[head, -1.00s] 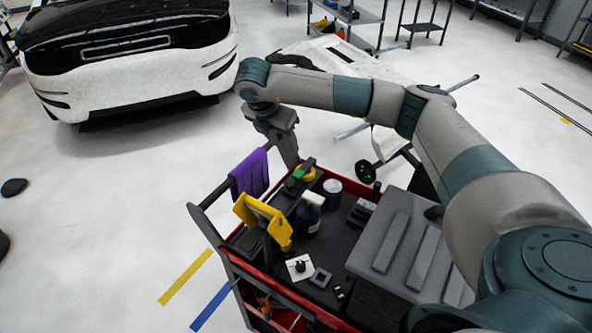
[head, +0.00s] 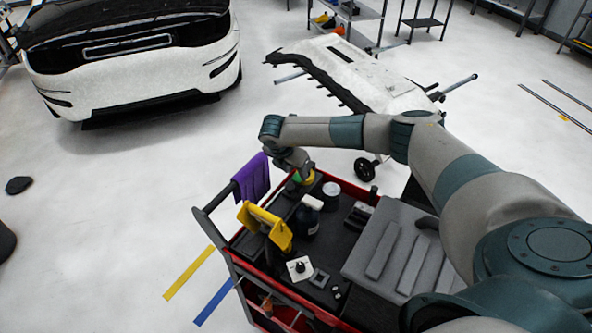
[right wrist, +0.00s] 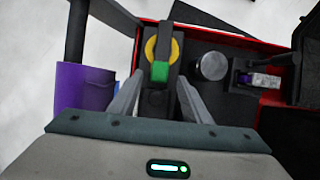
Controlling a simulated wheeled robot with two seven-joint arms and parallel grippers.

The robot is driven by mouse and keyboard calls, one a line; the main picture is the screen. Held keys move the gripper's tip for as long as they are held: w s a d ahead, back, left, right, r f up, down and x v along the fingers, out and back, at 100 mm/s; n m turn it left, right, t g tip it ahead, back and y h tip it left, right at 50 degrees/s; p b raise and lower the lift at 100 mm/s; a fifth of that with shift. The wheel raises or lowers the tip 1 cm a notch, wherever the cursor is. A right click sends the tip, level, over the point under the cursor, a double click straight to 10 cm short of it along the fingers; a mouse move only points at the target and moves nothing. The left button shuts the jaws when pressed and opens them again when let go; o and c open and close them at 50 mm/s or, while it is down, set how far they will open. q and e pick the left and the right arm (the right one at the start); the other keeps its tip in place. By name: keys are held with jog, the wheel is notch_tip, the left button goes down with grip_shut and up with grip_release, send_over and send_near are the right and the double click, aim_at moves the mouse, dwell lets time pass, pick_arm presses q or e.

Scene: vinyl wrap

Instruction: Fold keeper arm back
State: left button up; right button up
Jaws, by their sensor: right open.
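What looks like the keeper arm (right wrist: 164,42) is a dark bar with a green end, lying across a yellow ring (right wrist: 150,50) at the far left corner of the cart. In the head view, the yellow ring (head: 309,178) is partly hidden by my right gripper (head: 300,170). In the right wrist view, my right gripper (right wrist: 158,90) is open and empty. Its two fingers lie to the left and right of the green end in the picture. I cannot tell whether they touch it or how high they are above it. My left gripper is out of view.
A purple cloth (head: 252,178) hangs on the cart's handle. A yellow holder (head: 265,224), a dark bottle (head: 308,214), a round can (head: 331,193) and a grey ribbed pad (head: 398,250) crowd the cart top. A white panel on a stand (head: 345,75) is behind.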

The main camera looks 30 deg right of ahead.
jog(key=shift+x, duration=1.45)
jog(key=shift+c, duration=0.4)
grip_shut()
jog(key=shift+d, duration=0.1)
